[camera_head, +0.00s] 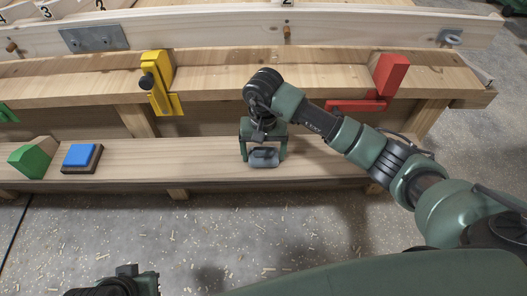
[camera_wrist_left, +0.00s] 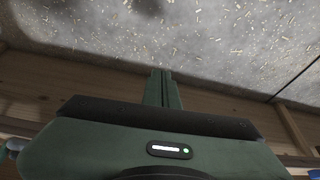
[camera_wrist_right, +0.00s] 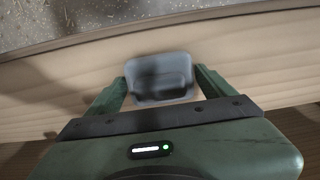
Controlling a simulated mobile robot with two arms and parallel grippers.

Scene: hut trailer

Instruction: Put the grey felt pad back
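A small grey pad (camera_head: 263,158) with a raised, darker middle lies at the lower plank, below my right gripper (camera_head: 263,149). In the right wrist view the pad (camera_wrist_right: 160,78) shows between the two fingertips, a little beyond them. The right fingers (camera_wrist_right: 160,84) are spread wide, one on each side of the pad, with only a thin gap at either side. I cannot tell whether either finger touches it. My left gripper (camera_wrist_left: 162,88) has its fingers together and empty, above the floor.
A blue block on a dark base (camera_head: 82,156) and a green block (camera_head: 34,157) stand to the left on the lower plank (camera_head: 190,160). A yellow clamp (camera_head: 160,83) and a red clamp (camera_head: 378,85) sit on the upper beam. The plank between blue block and right gripper is clear.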

